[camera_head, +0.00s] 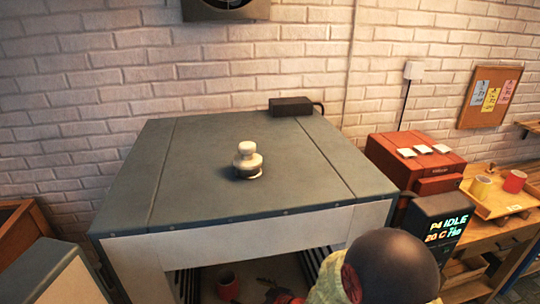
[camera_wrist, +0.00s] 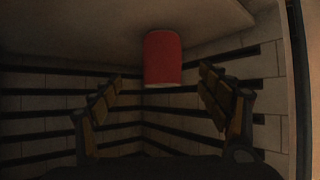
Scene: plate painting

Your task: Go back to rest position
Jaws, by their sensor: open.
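My gripper (camera_wrist: 160,78) is open in the wrist view, with one finger at each side and nothing between the fingers. A red cup (camera_wrist: 163,58) shows beyond the fingertips, in line with the gap and apart from both fingers. It touches a pale flat surface (camera_wrist: 100,38) at the top of the wrist view. In the head view a red cup (camera_head: 228,287) stands in the opening under the large grey-topped unit (camera_head: 190,170). My arm reaches in from the lower right, and its end is partly hidden at the bottom edge.
Dark slotted walls (camera_wrist: 60,112) surround my gripper in the wrist view. A display (camera_head: 440,228) reads IDLE at right. A tray (camera_head: 495,205) there holds a yellow cup (camera_head: 480,187) and a red cup (camera_head: 513,181).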

